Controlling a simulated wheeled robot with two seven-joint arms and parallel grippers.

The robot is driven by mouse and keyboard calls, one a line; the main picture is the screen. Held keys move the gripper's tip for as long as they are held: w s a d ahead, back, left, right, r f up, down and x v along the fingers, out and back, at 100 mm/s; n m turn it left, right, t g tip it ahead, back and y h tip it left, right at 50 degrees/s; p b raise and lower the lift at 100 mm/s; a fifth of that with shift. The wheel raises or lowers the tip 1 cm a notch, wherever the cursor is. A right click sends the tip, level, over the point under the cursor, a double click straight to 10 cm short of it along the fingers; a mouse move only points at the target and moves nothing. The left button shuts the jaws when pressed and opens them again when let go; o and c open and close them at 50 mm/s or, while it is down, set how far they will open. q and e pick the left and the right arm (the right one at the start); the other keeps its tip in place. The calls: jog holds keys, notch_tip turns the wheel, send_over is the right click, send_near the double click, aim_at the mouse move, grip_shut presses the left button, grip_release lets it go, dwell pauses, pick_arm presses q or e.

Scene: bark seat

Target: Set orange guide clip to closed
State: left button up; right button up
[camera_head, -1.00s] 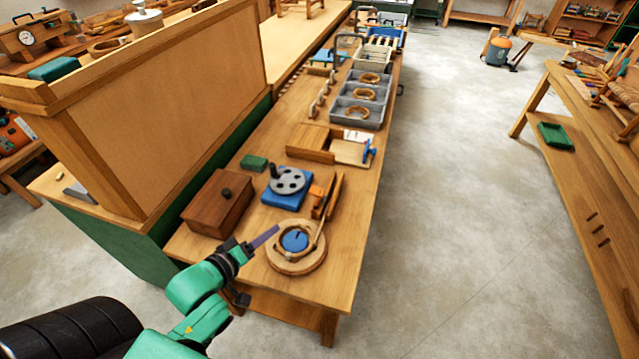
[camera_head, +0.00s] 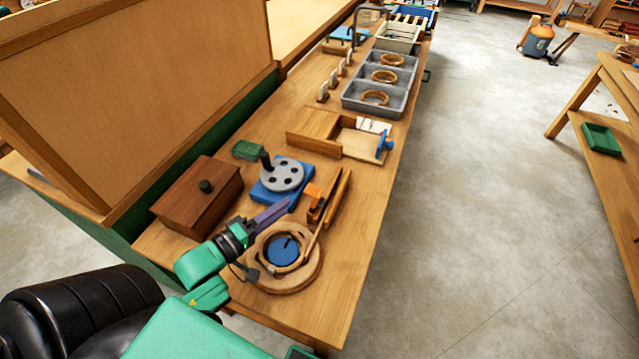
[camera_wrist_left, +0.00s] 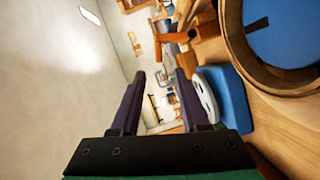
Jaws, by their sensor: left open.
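The orange guide clip (camera_head: 313,190) sits at the end of a wooden guide piece (camera_head: 330,197), beside the blue-based crank wheel (camera_head: 283,175). It also shows in the left wrist view as an orange bar (camera_wrist_left: 174,38) beyond the fingers. Whether the clip is open or closed I cannot tell. My left gripper (camera_head: 280,210) is above the bench, beside the round wooden ring fixture (camera_head: 312,277), with its fingers toward the clip but apart from it. In the left wrist view the two purple fingers (camera_wrist_left: 160,74) are spread, with nothing between them. My right gripper is not in view.
A brown lidded box (camera_head: 183,207) stands left of the crank wheel. A green block (camera_head: 248,150), a wooden tray with a blue latch (camera_head: 365,152) and a grey bin with rings (camera_head: 360,110) stand farther along the bench.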

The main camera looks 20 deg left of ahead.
aim_at(314, 186)
pick_arm(q)
jog(key=x, duration=1.3)
jog(key=shift+r, duration=0.15)
grip_shut()
dwell(0.6)
